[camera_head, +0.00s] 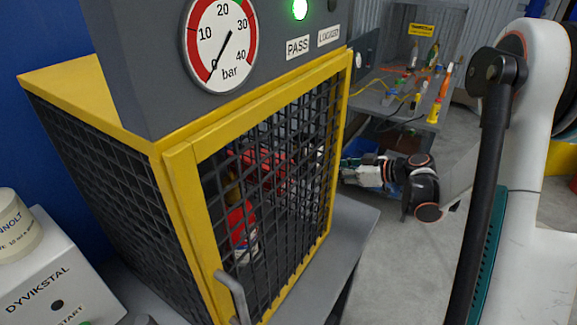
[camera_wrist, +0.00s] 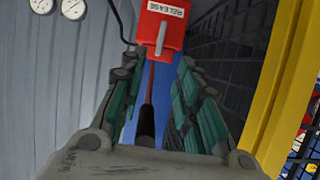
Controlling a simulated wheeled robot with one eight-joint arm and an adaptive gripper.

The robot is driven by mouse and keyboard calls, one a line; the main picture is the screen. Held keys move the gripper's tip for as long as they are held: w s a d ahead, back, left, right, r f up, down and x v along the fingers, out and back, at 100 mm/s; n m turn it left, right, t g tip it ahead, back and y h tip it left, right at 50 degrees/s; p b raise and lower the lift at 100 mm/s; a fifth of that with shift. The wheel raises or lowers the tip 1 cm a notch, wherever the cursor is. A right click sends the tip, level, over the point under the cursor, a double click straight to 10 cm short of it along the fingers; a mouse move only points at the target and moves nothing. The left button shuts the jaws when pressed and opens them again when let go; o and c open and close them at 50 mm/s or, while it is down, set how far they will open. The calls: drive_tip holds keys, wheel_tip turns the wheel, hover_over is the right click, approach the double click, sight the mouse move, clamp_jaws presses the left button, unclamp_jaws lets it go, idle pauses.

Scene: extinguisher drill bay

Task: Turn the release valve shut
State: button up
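The release valve is a red block (camera_wrist: 166,22) with an upside-down RELEASE label at the top of the wrist view. A pale lever (camera_wrist: 160,40) hangs from it, pointing down toward my gripper. My gripper (camera_wrist: 156,68) is open, its two green-padded fingers apart on either side below the lever, with nothing gripped. A thin reddish rod with a dark thick end (camera_wrist: 147,122) shows between the fingers; its depth is unclear. In the head view my gripper (camera_head: 346,173) is just right of the yellow-framed cage (camera_head: 178,190). The valve is not clearly visible there.
The mesh cage holds a red extinguisher (camera_head: 240,222). Above it are a pressure gauge (camera_head: 220,45) and a lit green lamp (camera_head: 300,9) over PASS. A cluttered bench (camera_head: 385,85) stands behind. A yellow post (camera_wrist: 272,100) rises right of my gripper. Grey floor is open.

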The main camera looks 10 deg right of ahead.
drive_tip(key=b+x, duration=0.3)
drive_tip(key=x, duration=1)
drive_tip(key=shift+w+a+b, duration=0.3)
drive_tip(key=shift+a, duration=0.05)
drive_tip(key=shift+c, duration=0.6)
clamp_jaws()
